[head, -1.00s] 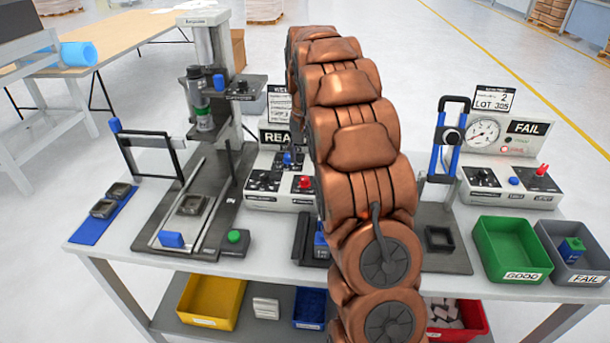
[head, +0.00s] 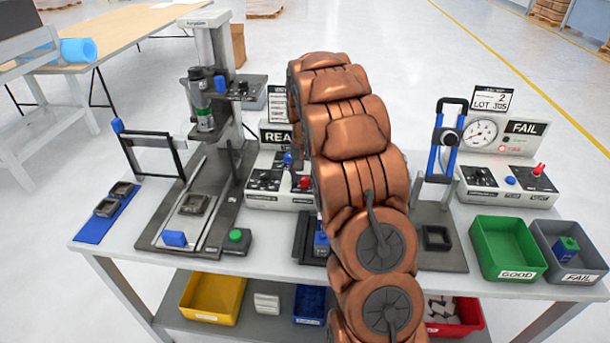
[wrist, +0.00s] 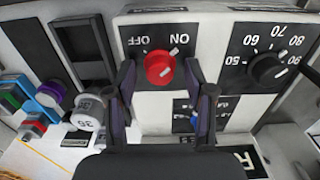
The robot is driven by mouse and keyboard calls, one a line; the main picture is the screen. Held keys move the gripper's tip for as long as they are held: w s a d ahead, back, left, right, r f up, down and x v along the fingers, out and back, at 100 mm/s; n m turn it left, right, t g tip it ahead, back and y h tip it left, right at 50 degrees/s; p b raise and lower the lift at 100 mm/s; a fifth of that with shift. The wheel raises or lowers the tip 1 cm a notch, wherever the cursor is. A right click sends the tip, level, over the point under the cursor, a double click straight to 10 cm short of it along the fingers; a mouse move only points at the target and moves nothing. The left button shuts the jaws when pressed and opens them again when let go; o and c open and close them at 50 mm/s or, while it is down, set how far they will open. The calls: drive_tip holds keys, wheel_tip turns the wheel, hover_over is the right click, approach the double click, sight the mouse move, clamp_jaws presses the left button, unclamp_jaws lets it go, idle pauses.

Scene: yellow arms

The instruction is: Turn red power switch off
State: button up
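The red power switch (wrist: 160,68) is a round knob on a white control box, seen upside down in the wrist view. Its white mark points to the upper right, on the side of the ON label; the OFF label is to the left. My gripper (wrist: 165,85) is open, with one dark finger on each side of the knob. I cannot tell whether either finger touches it. In the head view a red knob (head: 305,181) shows on the middle control box, just left of my arm. My arm hides the gripper there.
A black dial (wrist: 267,68) with numbers is right of the knob in the wrist view. A blue part (wrist: 194,121) is partly hidden by the right finger. In the head view a press stand (head: 215,90) is left, and a FAIL-marked gauge box (head: 510,180) is right.

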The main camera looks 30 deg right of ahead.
clamp_jaws()
drive_tip(key=shift+f+n+b, duration=0.15)
drive_tip(key=shift+n+b, duration=0.15)
drive_tip(key=shift+b, duration=0.25)
drive_tip(key=shift+f+n+b, duration=0.15)
drive_tip(key=shift+n+b, duration=0.85)
drive_tip(key=shift+b, duration=0.2)
drive_tip(key=n+b, duration=0.4)
drive_tip(key=n, duration=0.2)
drive_tip(key=n+b, duration=0.1)
drive_tip(key=n, duration=0.3)
drive_tip(key=shift+r+b, duration=0.25)
drive_tip(key=shift+b, duration=0.15)
drive_tip(key=n, duration=0.5)
drive_tip(key=shift+n, duration=0.3)
